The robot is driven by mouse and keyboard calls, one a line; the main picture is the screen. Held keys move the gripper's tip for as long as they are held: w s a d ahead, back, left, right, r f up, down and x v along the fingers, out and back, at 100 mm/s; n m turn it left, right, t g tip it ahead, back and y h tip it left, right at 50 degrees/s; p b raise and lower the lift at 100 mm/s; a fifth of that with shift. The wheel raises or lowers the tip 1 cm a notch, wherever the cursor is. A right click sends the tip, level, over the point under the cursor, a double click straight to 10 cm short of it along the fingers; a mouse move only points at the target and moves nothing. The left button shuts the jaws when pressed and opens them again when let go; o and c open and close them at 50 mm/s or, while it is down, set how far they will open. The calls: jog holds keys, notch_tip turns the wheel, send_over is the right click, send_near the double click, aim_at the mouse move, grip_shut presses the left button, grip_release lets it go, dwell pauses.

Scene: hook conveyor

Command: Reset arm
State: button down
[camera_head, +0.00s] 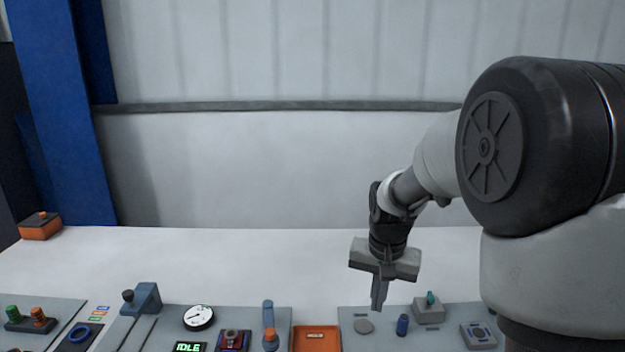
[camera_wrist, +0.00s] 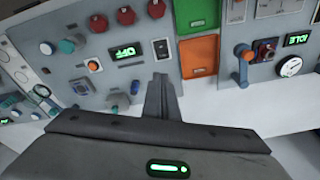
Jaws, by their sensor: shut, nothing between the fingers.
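My gripper (camera_head: 379,296) hangs at the end of my arm on the right of the head view, pointing down above the white table (camera_head: 250,262). It is shut, with its fingers together and nothing between them. In the wrist view my gripper (camera_wrist: 163,84) points towards a grey control panel (camera_wrist: 135,75). The fingertips appear apart from the panel, but the exact gap is hard to tell.
The panel holds an orange tray (camera_head: 316,338), a blue lever (camera_head: 268,315), a dial gauge (camera_head: 198,317) and a display reading IDLE (camera_head: 188,347). The wrist view shows a green tray (camera_wrist: 198,15) and an OFF display (camera_wrist: 123,52). The table's back is mostly clear.

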jog(key=s+r+n+t, duration=0.2)
jog(key=s+r, duration=0.5)
jog(key=s, duration=0.4)
jog(key=s+r+n+t+p, duration=0.1)
jog(key=s+r+n, duration=0.1)
jog(key=s+r, duration=0.5)
jog(key=s, duration=0.4)
jog(key=shift+s+r+t, duration=0.3)
jog(key=shift+s+t, duration=0.05)
jog(key=shift+t, duration=0.05)
jog(key=shift+a, duration=0.15)
